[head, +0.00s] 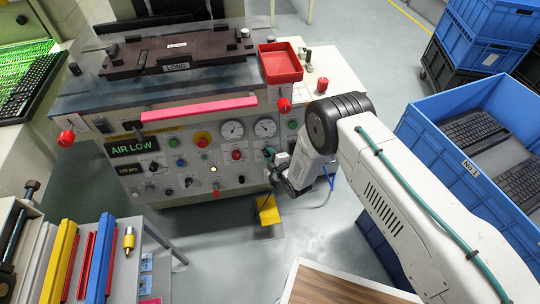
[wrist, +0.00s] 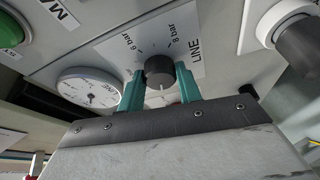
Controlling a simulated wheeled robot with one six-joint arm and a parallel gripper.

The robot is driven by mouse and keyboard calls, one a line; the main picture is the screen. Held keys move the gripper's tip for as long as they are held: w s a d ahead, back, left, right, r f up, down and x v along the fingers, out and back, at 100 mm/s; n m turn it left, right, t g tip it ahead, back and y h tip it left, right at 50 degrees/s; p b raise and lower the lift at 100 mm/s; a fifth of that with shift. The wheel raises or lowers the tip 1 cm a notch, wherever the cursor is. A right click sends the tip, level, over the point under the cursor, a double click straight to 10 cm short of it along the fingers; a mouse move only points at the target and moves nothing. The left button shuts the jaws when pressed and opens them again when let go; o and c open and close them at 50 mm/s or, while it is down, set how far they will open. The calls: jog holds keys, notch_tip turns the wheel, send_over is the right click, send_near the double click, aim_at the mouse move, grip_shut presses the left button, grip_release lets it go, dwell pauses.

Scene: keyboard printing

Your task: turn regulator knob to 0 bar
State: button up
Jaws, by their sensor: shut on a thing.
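The regulator knob (wrist: 160,72) is dark and round, on a white scale plate (wrist: 205,40) marked 6 bar, 8 bar and LINE in the wrist view. A light line on its face points toward the bottom of that picture. The 0 mark is not visible. My gripper (wrist: 161,82) has a green finger on each side of the knob and is shut on it. In the head view my gripper (head: 273,160) is at the right end of the machine's front panel, where it hides the knob.
The front panel has two gauges (head: 232,130), several buttons and a display (head: 132,147) reading AIR LOW. A yellow pedal (head: 268,210) is below my gripper. A blue crate (head: 440,120) with keyboards stands right of my arm.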

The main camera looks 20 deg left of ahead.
jog(key=n+g+h, duration=0.1)
jog(key=n, duration=0.5)
jog(key=shift+w+r, duration=0.1)
jog(key=shift+r, duration=0.05)
jog(key=n+h, duration=0.2)
jog(key=n, duration=0.2)
jog(key=shift+n, duration=0.3)
jog(key=shift+h, duration=0.3)
jog(key=o, duration=1)
jog(key=shift+g, duration=0.3)
jog(key=shift+r, duration=0.1)
jog(key=shift+v, duration=3.85)
